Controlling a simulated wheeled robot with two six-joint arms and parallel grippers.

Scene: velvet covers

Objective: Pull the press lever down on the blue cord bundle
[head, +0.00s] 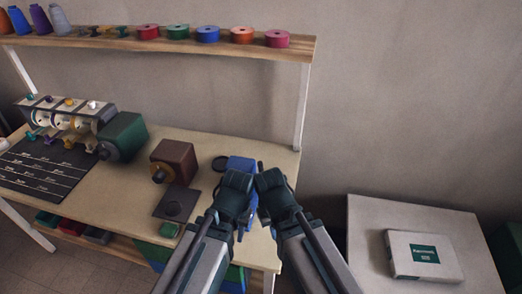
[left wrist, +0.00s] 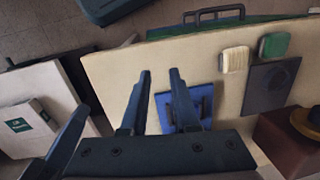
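A blue press-like block (head: 241,164) stands near the right end of the workbench, largely hidden by my arms. In the left wrist view, a blue piece (left wrist: 192,106) lies on the bench just past my fingers; I cannot tell whether it is the cord bundle or part of the press. The lever cannot be made out clearly. My left gripper (left wrist: 160,74) has its two fingers apart, with nothing visible between them. In the head view, my left gripper (head: 241,230) points down in front of the blue block. My right gripper is close beside it, its fingertips hidden.
A brown block with a brass knob (head: 173,160), a dark plate (head: 175,203) and a green block (head: 124,136) stand to the left. White (left wrist: 235,60) and green (left wrist: 273,46) bundles lie nearby. A shelf (head: 190,43) with spools is above; a side table (head: 365,235) holds a box.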

